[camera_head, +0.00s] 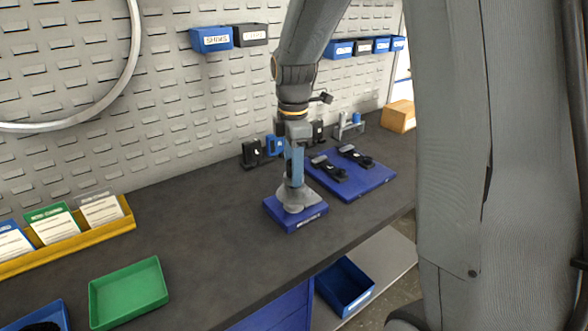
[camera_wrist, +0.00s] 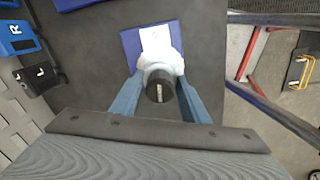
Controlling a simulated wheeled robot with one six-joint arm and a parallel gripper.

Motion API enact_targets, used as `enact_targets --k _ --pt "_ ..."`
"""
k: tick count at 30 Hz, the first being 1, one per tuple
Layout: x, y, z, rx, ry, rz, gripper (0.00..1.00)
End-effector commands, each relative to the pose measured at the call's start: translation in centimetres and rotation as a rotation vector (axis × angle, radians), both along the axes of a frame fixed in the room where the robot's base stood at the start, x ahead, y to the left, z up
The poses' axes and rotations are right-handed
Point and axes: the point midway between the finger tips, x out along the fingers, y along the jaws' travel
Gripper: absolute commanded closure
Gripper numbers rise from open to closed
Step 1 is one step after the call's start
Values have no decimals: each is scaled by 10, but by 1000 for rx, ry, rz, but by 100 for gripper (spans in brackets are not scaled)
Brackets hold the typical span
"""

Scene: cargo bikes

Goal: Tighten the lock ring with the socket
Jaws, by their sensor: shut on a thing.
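My gripper (camera_head: 294,180) points straight down over a blue block (camera_head: 309,217) on the bench. In the wrist view, its two blue fingers (camera_wrist: 160,80) are closed around a dark round piece with a small pale mark, which looks like the socket (camera_wrist: 160,88). A pale grey flared part (camera_head: 296,197) sits between the fingertips and the block; it also shows in the wrist view (camera_wrist: 163,57). I cannot tell whether the grey part belongs to the socket or to the work below. No lock ring can be made out; it may be hidden under the grey part.
A blue mat (camera_head: 345,188) with two black pedal-like parts lies close at the right. Small black and blue holders (camera_head: 252,153) stand behind. A green tray (camera_head: 129,292) and a yellow card rack (camera_head: 68,240) are at the left. Bare bench lies between; its front edge is near.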

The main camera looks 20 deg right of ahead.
Motion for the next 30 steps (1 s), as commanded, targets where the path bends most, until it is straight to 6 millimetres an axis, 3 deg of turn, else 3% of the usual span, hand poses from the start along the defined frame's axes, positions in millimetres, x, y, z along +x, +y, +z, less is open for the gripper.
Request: enact_targets --k 12,25,30 --pt "-1 0 -1 0 5 -387 99" --pt "-1 0 -3 -1 5 -440 99" --pt "-2 0 -1 0 6 -588 99"
